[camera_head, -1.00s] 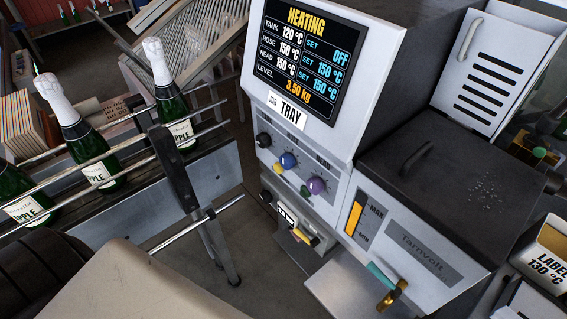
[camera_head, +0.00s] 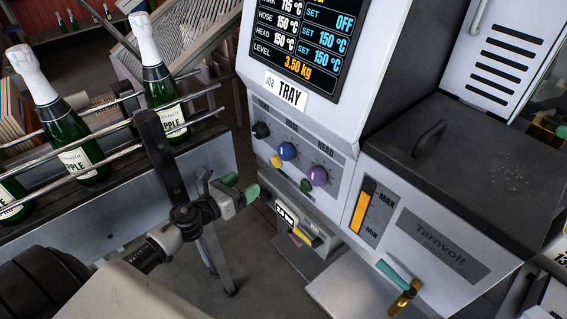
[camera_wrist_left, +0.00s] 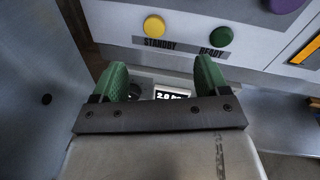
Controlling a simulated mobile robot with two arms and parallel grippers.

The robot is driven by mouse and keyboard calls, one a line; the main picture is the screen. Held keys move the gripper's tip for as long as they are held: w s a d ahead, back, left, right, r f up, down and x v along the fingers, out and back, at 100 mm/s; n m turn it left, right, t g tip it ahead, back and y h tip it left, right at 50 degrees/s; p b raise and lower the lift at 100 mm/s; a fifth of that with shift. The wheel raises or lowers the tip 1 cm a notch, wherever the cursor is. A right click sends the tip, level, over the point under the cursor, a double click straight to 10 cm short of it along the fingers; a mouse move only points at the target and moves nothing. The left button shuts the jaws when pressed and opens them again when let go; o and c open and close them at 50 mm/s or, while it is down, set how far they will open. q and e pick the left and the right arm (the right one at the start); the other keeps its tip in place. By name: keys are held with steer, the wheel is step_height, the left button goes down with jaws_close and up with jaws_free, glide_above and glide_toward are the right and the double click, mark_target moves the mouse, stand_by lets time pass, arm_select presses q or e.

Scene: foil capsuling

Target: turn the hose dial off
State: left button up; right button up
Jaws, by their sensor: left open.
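The hose dial (camera_head: 287,151) is the blue knob in the middle of the machine's dial panel, under the faint word HOSE. The black tank dial (camera_head: 261,130) is on its left and the purple head dial (camera_head: 317,176) on its right. The display (camera_head: 300,37) reads SET OFF on the top row and SET 150 °C for hose and head. My left gripper (camera_head: 240,187) is open and empty, left of and below the dials, apart from them. Its green fingertips (camera_wrist_left: 160,78) show in the left wrist view; the blue dial is not visible there. My right gripper is not in view.
Below the dials are a yellow STANDBY button (camera_wrist_left: 154,25) and a green READY button (camera_wrist_left: 220,36). A small meter (camera_head: 285,215) sits lower on the front. A bottle conveyor (camera_head: 130,205) with bottles stands at left. A teal-handled brass valve (camera_head: 404,297) protrudes at lower right.

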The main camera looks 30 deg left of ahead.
mark_target(282, 153)
arm_select(q)
steer(key=d+r+m+h, duration=0.3)
steer(key=r+m, duration=0.4)
steer(key=shift+y, duration=0.3)
steer(key=p+x, duration=0.2)
steer(key=x, duration=0.7)
steer(key=shift+w, duration=0.15)
steer(key=shift+w+d+f+p, duration=0.15)
steer(key=shift+w+d+p, duration=0.15)
steer(key=shift+w, duration=0.35)
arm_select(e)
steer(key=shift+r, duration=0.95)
arm_select(q)
steer(key=shift+c, duration=0.4)
steer(key=c, duration=0.8)
steer(key=shift+c, duration=0.2)
steer(key=shift+n, duration=0.3)
